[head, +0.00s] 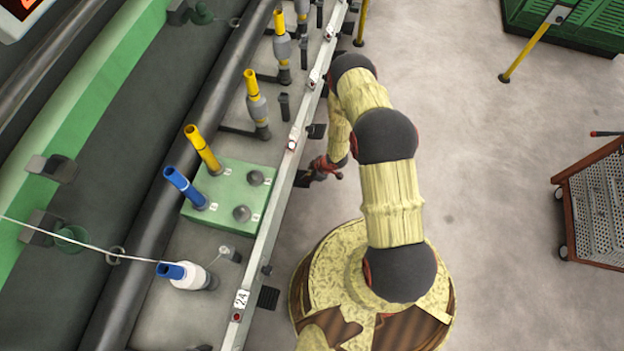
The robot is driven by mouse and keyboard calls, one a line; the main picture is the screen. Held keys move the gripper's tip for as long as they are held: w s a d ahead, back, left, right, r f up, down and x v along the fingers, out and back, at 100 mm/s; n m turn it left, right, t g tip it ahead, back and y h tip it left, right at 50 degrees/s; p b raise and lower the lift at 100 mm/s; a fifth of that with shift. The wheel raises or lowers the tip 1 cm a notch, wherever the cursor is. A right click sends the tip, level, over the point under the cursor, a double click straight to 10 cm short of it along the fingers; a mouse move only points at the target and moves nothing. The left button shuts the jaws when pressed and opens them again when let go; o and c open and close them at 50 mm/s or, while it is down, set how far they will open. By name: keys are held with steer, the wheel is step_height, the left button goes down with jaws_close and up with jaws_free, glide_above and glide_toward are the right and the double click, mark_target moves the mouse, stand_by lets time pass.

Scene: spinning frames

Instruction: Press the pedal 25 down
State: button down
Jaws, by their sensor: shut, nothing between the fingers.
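A label reading 24 (241,298) is on the pale rail, with a dark flat pedal (268,297) beside it. Farther up the rail, a dark flat piece (303,179), possibly a pedal, juts out right beside my gripper. Another dark pedal (316,131) shows just above it. No number 25 is legible, so I cannot tell which one is pedal 25. My gripper (319,174) is small in the head view, low at the rail's right side, shut and empty. Its tips overlap the dark piece in the picture; contact cannot be told.
The long pale rail (262,240) runs diagonally beside the machine, with yellow and blue bobbins (203,150) behind it. Green crates (570,25) and a yellow post (525,52) are at upper right. Grey floor (485,160) between is clear.

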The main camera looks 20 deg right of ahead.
steer(key=shift+f, duration=0.15)
stand_by(0.5)
steer(key=shift+f+b, duration=2.15)
steer(key=shift+f, duration=0.45)
steer(key=s+d+r+p, duration=0.3)
steer(key=s+d, duration=0.1)
steer(key=d, duration=0.2)
steer(key=shift+s+r, duration=0.25)
steer(key=shift+r, duration=0.1)
